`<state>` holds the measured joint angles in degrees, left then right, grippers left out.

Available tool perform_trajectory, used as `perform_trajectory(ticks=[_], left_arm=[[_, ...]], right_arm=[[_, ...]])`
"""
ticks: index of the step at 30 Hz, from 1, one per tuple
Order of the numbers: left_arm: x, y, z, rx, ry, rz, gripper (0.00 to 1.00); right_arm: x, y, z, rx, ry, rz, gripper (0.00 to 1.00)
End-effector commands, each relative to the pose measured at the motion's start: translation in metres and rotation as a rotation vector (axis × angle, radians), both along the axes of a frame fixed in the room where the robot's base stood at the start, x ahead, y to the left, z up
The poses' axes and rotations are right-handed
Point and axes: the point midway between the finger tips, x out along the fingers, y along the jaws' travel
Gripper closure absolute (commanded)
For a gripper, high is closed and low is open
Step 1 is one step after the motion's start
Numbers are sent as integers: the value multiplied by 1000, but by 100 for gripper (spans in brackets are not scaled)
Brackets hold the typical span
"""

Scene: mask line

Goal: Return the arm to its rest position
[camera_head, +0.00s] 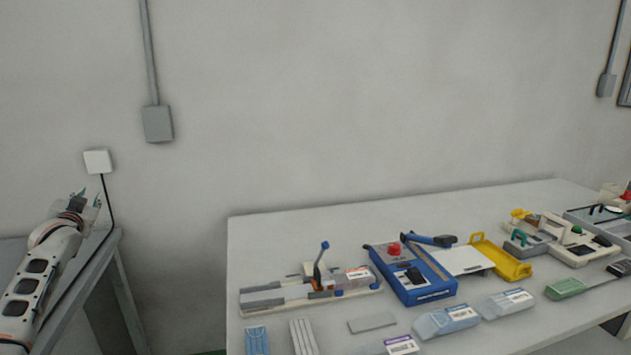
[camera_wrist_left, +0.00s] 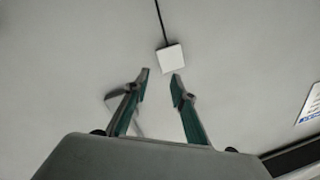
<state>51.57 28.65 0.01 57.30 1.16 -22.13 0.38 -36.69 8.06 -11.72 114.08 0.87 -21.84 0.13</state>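My left arm comes in from the left in the head view, raised over the grey table at far left. Its gripper (camera_head: 86,200) points up toward the wall, left of the white table and away from everything on it. In the left wrist view the two green-lined fingers of the left gripper (camera_wrist_left: 162,73) stand apart with nothing between them. Beyond the fingertips is a white wall box (camera_wrist_left: 172,58) with a black cable. My right arm and gripper are in neither view.
The white table (camera_head: 290,228) holds a grey fixture with a blue-knobbed lever (camera_head: 320,265), a blue device with a red button (camera_head: 412,275), a yellow tray (camera_head: 500,258) and several packs. A grey table (camera_head: 105,255) stands at left. A gap separates the tables.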

Motion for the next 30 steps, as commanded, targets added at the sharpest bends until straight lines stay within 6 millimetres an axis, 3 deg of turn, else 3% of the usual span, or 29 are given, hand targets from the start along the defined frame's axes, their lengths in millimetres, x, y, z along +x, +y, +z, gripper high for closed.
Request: perform_trajectory(ticks=[1,8,14,18,23,30], left_arm=[[-1,-12,-21,0,20,-16,75],[-16,-67,-102,23,95,-91,75],[-51,-133,-198,22,183,-181,75],[-93,-185,-267,5,250,-251,75],[-155,-245,-337,-32,323,-328,75],[-272,-331,-417,-124,428,-428,75]], right_arm=[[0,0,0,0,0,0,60],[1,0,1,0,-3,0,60],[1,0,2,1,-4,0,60],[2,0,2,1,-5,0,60],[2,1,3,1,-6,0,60],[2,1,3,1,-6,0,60]])
